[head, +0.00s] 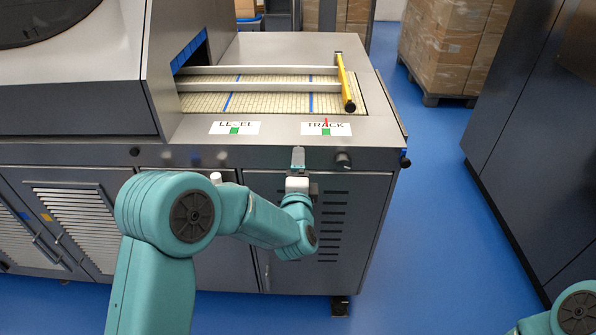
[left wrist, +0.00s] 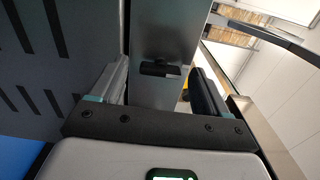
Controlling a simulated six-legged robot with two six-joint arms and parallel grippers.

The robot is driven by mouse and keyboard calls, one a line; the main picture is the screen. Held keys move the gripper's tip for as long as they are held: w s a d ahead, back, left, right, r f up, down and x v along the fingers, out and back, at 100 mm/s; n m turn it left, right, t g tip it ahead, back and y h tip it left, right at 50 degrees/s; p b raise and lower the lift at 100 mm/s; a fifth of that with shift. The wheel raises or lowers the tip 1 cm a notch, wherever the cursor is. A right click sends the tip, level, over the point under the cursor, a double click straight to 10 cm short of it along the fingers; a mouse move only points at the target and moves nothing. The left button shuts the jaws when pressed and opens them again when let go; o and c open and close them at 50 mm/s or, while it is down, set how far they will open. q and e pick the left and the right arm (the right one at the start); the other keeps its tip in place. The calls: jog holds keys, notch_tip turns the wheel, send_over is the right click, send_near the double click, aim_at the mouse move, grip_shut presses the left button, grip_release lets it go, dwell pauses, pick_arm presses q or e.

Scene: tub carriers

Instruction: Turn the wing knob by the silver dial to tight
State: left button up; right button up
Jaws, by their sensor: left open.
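In the left wrist view a short black bar-shaped knob (left wrist: 160,68), which looks like the wing knob, sits on a grey metal strip. My left gripper (left wrist: 158,78) is open, with one finger on each side of the knob in this view; I cannot tell whether they touch it. In the head view my left gripper (head: 298,158) is at the machine's front edge and hides what lies right behind it. Small silver round fittings (head: 222,156) sit further left on that edge; I cannot tell which is the silver dial. My right gripper is out of view.
A dark round knob (head: 343,160) sticks out just right of my left gripper. Above are a TRACK label (head: 326,129) with red and green marks and another label (head: 234,128). Blue floor (head: 430,230) is clear at right.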

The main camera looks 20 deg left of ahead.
pick_arm(q)
jog(key=b+v, duration=0.1)
jog(key=v, duration=1.5)
jog(key=shift+s, duration=0.15)
jog(key=shift+r, duration=0.1)
